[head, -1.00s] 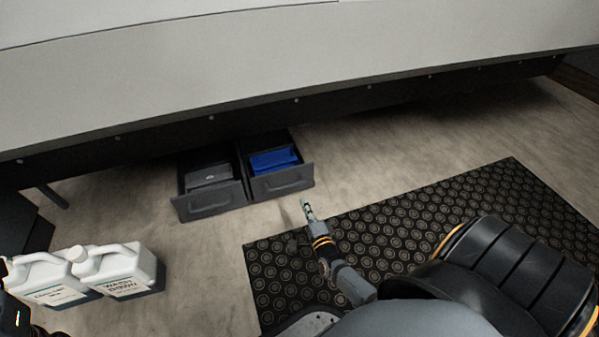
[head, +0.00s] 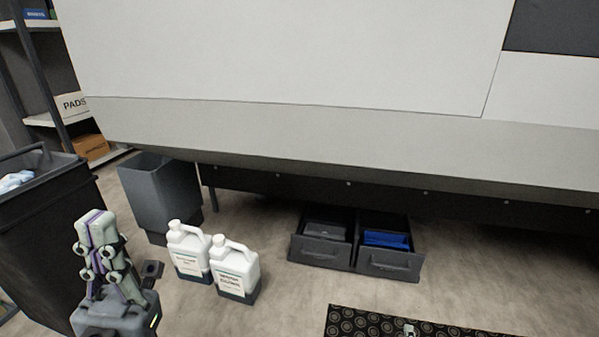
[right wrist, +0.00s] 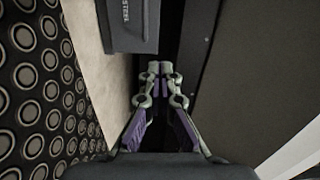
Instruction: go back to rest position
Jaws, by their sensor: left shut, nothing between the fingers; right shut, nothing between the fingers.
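My left gripper (head: 97,228) is shut and empty, with its pale fingers pointing up at the lower left of the head view. My right gripper (right wrist: 160,70) is shut and empty in the right wrist view, its fingertips together. It is close in front of a dark grey drawer (right wrist: 131,28) marked STEEL; I cannot tell whether they touch. In the head view only a small tip of what looks like my right gripper (head: 409,331) shows at the bottom edge, over the patterned mat (head: 350,322).
Two open drawers (head: 322,252) (head: 390,265), one holding a blue item (head: 386,239), stand out under the large white booth (head: 300,60). Two white jugs (head: 187,252) (head: 235,270) stand on the floor. A grey bin (head: 165,195) and a black bin (head: 40,230) are at left, near a shelf (head: 60,118).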

